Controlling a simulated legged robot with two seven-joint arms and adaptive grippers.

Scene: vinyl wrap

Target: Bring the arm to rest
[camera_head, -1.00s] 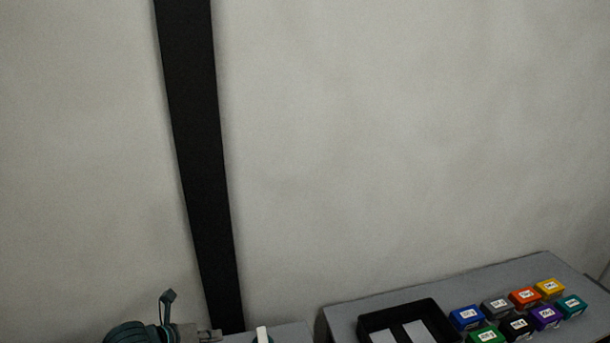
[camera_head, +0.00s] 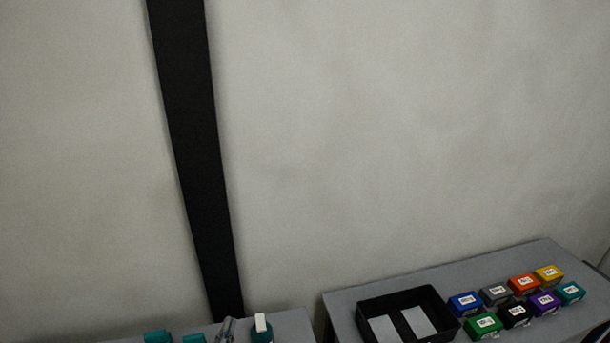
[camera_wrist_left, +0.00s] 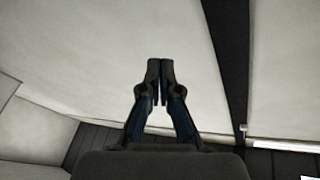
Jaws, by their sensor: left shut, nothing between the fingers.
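My left gripper (camera_wrist_left: 160,72) shows in the left wrist view, with its two dark fingers together at the tips and nothing between them. It points toward a pale wall, clear of any object. In the head view I cannot make out the left gripper. My right gripper is in neither view.
A grey table at the right (camera_head: 350,297) bears a black tray (camera_head: 447,310) with two pale pieces and several coloured boxes (camera_head: 484,325). A grey table at left (camera_head: 295,325) holds teal items (camera_head: 158,337) and a teal white-topped item (camera_head: 262,330). A black strip (camera_head: 190,130) crosses the wall.

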